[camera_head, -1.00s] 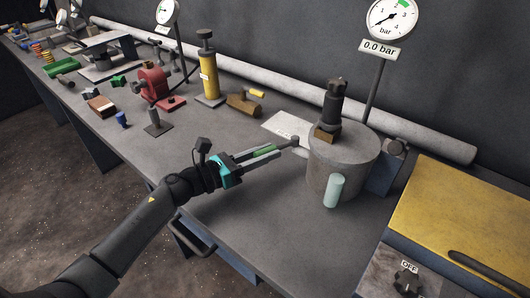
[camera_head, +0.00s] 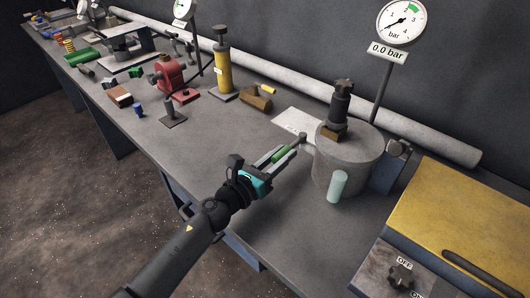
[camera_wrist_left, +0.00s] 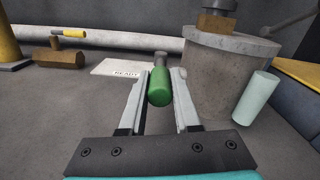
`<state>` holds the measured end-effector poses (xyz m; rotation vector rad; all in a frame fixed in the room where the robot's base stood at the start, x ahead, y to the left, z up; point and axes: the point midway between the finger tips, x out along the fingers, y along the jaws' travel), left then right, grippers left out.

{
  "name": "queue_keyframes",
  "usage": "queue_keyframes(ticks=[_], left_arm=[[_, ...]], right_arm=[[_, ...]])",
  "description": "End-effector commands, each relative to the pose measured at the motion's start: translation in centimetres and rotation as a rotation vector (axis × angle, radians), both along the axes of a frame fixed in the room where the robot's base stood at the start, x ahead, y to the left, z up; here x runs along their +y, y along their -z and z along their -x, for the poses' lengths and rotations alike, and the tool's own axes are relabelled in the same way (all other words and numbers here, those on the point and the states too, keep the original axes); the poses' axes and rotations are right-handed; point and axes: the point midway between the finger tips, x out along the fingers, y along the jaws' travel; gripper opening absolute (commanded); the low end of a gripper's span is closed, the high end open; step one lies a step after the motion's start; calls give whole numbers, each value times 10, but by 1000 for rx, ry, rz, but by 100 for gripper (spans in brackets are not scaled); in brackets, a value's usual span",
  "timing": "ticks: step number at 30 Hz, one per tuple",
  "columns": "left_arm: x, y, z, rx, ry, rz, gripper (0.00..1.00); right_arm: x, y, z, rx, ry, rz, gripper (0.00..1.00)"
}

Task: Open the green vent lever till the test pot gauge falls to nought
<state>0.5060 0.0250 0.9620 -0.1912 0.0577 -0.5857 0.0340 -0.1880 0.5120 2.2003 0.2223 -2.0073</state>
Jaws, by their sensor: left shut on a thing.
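The green vent lever (camera_head: 280,155) sticks out from the left side of the grey test pot (camera_head: 345,168), angled toward the bench's front edge. My left gripper (camera_head: 282,154) is shut on its green handle, and the wrist view shows the handle (camera_wrist_left: 159,88) between the two fingers (camera_wrist_left: 160,92). The fingers hide part of the lever in the head view. The test pot gauge (camera_head: 403,22) stands behind the pot, with its needle at the low end. The sign (camera_head: 388,50) under it reads 0.0 bar. My right gripper is out of view.
A pale green cylinder (camera_head: 337,186) is at the pot's front. A yellow panel (camera_head: 470,215) and a box with an OFF knob (camera_head: 401,276) are at the right. A white card (camera_head: 297,122) lies behind the lever.

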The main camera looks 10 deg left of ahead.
Motion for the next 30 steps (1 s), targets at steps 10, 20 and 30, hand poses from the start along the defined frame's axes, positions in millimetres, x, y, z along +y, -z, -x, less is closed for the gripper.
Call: queue_keyframes(ticks=[10, 20, 30], left_arm=[[-2, 2, 1, 3, 0, -2, 0], [-2, 1, 0, 2, 0, -1, 61], [4, 1, 8, 1, -1, -2, 61]], right_arm=[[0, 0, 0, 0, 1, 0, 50], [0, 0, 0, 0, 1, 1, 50], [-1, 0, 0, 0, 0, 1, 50]])
